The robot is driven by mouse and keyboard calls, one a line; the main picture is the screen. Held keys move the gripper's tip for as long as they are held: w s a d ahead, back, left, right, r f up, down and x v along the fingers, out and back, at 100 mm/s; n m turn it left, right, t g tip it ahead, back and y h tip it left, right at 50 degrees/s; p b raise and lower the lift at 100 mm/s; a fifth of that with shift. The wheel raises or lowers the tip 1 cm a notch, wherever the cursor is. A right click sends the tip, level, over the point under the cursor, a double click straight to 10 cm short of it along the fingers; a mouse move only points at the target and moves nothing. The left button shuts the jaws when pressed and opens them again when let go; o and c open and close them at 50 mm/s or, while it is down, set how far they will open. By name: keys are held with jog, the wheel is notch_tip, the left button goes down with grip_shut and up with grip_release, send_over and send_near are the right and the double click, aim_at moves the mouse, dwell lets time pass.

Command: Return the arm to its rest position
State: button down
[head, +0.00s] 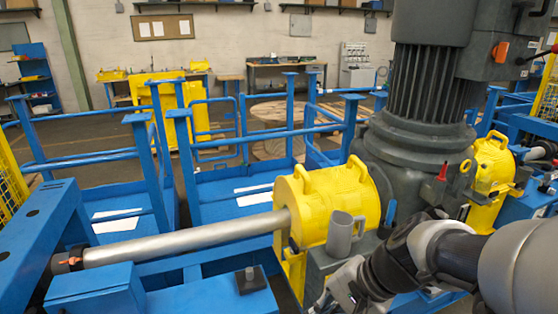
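My arm (440,250) reaches in from the lower right in the head view, in grey and black segments. Its far end, with my gripper (343,288), is low in the picture, just below a grey mug and close to the grey gearbox housing. The fingers are partly hidden and cut off by the bottom edge, so I cannot tell whether they are open or shut, or whether they hold anything.
The grey mug (343,236) stands upright beside a yellow guard (327,203) over a silver shaft (185,238). A large grey motor (425,90) rises behind my arm. Blue frames and railings (230,178) surround the machine. Open floor and workbenches (285,75) lie farther back.

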jog(key=s+d+r+n+t+h, duration=0.1)
jog(key=s+d+r+n+h, duration=0.1)
jog(key=s, duration=0.4)
jog(key=s+d+r+n+t+h, duration=0.1)
jog(key=s+d+r+n+h, duration=0.2)
jog(key=s+d+n+h, duration=0.1)
jog(key=s+d+n, duration=0.1)
jog(key=s+n, duration=0.1)
jog(key=shift+s+d+n, duration=0.2)
jog(key=shift+s+n, duration=0.05)
jog(key=shift+n, duration=0.05)
jog(key=shift+f, duration=0.1)
